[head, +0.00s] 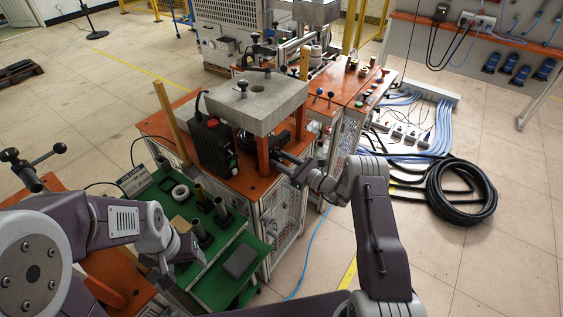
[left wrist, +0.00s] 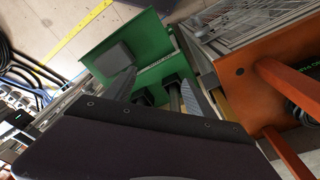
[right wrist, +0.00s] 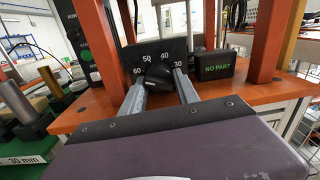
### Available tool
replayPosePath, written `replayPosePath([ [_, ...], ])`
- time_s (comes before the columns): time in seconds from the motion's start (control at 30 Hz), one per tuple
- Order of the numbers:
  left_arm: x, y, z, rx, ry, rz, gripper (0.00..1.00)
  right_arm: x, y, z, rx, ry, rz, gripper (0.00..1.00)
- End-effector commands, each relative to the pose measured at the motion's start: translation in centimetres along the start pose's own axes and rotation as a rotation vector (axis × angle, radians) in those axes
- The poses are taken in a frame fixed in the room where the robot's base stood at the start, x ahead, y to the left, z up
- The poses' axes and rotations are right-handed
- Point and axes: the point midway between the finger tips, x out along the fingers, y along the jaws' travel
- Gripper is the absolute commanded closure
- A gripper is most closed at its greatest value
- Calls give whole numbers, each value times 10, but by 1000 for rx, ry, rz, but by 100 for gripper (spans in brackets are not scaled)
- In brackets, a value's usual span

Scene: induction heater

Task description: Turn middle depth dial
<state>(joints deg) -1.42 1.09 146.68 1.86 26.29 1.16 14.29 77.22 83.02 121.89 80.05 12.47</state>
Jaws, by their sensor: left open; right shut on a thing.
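The depth dial (right wrist: 157,77) is a black knob on a dark plate marked 60, 50, 40 and 30, in the right wrist view. My right gripper (right wrist: 160,80) is shut on the knob, with one finger on each side. In the head view the right gripper (head: 284,160) reaches in under the grey block of the middle station, and the dial cannot be made out there. My left gripper (head: 184,258) is open over the green tray (head: 222,282). Its spread fingers (left wrist: 158,85) also show in the left wrist view, with nothing held.
A small "NO PART" display (right wrist: 216,67) stands right of the dial. Orange posts (right wrist: 289,35) frame the station. Tubes (head: 201,228) and a ring (head: 180,192) stand on the green tray. A black coiled hose (head: 462,192) lies on the floor at right.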

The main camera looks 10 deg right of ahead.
Motion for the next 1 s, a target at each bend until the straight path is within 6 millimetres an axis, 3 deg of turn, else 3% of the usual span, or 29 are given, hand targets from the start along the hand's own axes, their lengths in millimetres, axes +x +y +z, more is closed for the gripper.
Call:
replayPosePath([
  [0.03, 0, 0, 0, 0, 0, 0, 35, 0, 1, -1, 1, 2, 1, 100],
  [0.07, 0, 0, 0, 0, 0, 0, 35, 0, 1, -1, 2, 2, 1, 55],
  [0.1, 0, 0, 0, 0, 0, 0, 35, 0, 1, -1, 2, 2, 1, 44],
  [0.47, 0, 0, 0, 0, 0, 0, 35, -4, 0, -1, 3, 2, -1, 43],
  [0.8, 5, 0, 0, 0, 0, 0, 35, -73, 0, -1, 4, 2, -3, 43],
  [1.0, 6, 0, 1, 0, 0, 0, 35, -90, 1, 0, 3, 1, 1, 43],
])
